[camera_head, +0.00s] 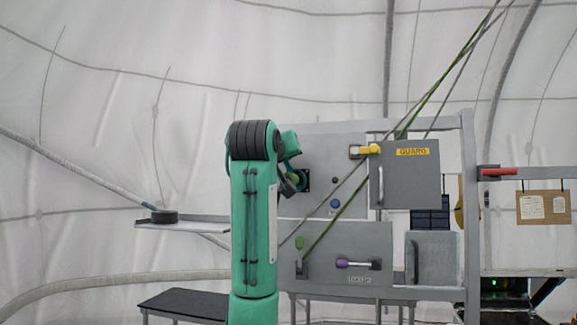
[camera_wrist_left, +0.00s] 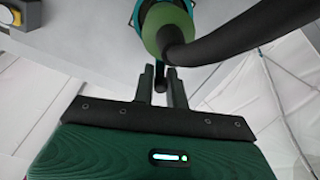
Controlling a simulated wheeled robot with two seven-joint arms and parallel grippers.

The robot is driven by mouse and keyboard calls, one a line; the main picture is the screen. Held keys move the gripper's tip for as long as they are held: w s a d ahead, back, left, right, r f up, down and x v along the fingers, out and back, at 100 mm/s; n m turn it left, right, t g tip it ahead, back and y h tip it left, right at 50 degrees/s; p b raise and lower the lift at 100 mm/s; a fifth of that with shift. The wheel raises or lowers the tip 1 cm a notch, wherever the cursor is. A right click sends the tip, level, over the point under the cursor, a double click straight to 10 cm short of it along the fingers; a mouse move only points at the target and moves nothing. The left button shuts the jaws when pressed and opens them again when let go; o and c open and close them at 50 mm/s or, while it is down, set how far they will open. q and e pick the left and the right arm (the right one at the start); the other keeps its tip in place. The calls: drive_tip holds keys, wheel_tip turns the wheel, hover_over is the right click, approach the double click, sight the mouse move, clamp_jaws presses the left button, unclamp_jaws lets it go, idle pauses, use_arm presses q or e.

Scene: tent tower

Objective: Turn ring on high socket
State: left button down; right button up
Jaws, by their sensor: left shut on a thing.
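The high socket (camera_head: 303,180) is a dark square fitting on the upper grey panel, partly hidden behind my left arm in the head view. In the left wrist view a green plug (camera_wrist_left: 165,28) with a thick black cable is at the socket, with a teal ring (camera_wrist_left: 142,12) around it. My left gripper (camera_wrist_left: 160,84) is just below the plug. Its fingers are shut on a small dark tab that appears to belong to the ring. The ring's turn angle cannot be told. My right gripper is not in view.
A yellow latch (camera_head: 365,150) and the grey GUARD door (camera_head: 410,175) are right of the socket. A lower panel (camera_head: 370,240) carries a purple-ended handle (camera_head: 357,264). A shelf (camera_head: 185,226) with a dark disc is at left. Taut ropes cross the panels diagonally.

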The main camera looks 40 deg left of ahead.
use_arm(q)
drive_tip(key=n+b, duration=0.1)
drive_tip(key=a+f+n+b, duration=0.1)
drive_tip(key=shift+s+f+n, duration=0.3)
drive_tip(key=shift+n, duration=0.1)
drive_tip(key=f+n+b, duration=0.1)
drive_tip(key=n+b, duration=0.1)
drive_tip(key=n, duration=0.1)
drive_tip(key=a+f+n+b, duration=0.1)
drive_tip(key=n+b, duration=0.1)
drive_tip(key=n, duration=0.1)
drive_tip(key=s+a+f+n+b, duration=0.1)
drive_tip(key=f+n+b, duration=0.1)
drive_tip(key=n, duration=0.1)
drive_tip(key=shift+h, duration=0.4)
drive_tip(key=shift+f, duration=0.15)
drive_tip(key=c, duration=1.4)
unclamp_jaws()
drive_tip(key=shift+c, duration=0.2)
drive_tip(key=shift+s, duration=0.1)
